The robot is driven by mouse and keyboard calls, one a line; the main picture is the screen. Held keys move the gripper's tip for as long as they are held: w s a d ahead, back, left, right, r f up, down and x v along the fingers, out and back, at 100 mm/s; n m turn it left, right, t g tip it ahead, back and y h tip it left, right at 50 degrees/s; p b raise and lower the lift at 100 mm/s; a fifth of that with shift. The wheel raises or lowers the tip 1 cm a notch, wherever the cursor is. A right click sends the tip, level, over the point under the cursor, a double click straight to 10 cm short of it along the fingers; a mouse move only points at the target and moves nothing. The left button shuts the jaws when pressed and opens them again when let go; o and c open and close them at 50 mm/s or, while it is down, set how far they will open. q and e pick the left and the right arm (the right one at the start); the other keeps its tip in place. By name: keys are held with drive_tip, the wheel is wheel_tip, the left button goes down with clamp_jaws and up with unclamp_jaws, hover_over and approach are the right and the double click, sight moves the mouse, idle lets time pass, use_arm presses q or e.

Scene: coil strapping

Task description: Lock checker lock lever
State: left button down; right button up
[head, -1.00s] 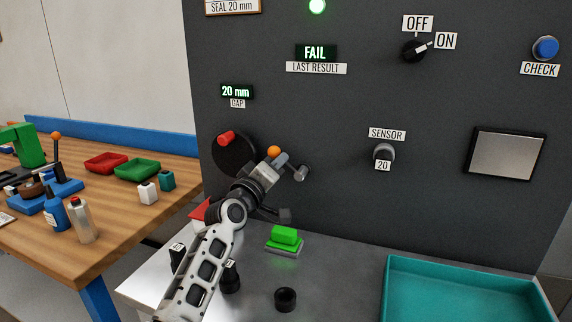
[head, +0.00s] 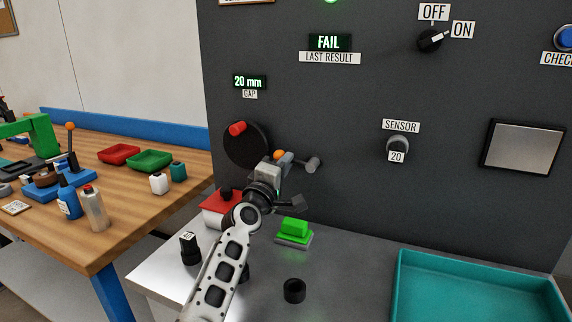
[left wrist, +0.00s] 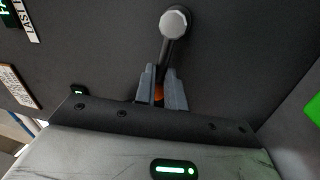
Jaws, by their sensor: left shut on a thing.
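The lock lever has an orange knob (head: 278,155) and a round grey pivot end (head: 313,163) on the dark checker panel. The lever lies nearly level, with the knob left of the pivot and slightly above it. My left gripper (head: 282,157) is shut on the knob end. In the left wrist view the two grey fingers (left wrist: 162,88) stand on either side of the orange knob (left wrist: 158,93), which they partly hide. The dark lever arm runs up to the pale pivot cap (left wrist: 174,22). My right gripper is not in view.
A black wheel with a red handle (head: 237,128) sits on the panel left of the lever. Below are a green block (head: 294,228), a black ring (head: 294,291) and a red-topped box (head: 217,204). A teal tray (head: 402,290) stands at right. The display reads FAIL (head: 329,42).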

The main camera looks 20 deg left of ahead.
use_arm(q)
drive_tip(key=shift+a+r, duration=0.35)
drive_tip(key=shift+a, duration=0.2)
drive_tip(key=c, duration=1.3)
unclamp_jaws()
drive_tip(key=shift+o, duration=0.3)
drive_tip(key=shift+a+f, duration=0.1)
drive_tip(key=v, duration=1.5)
drive_tip(key=shift+s+f, duration=0.3)
drive_tip(key=shift+s, duration=0.1)
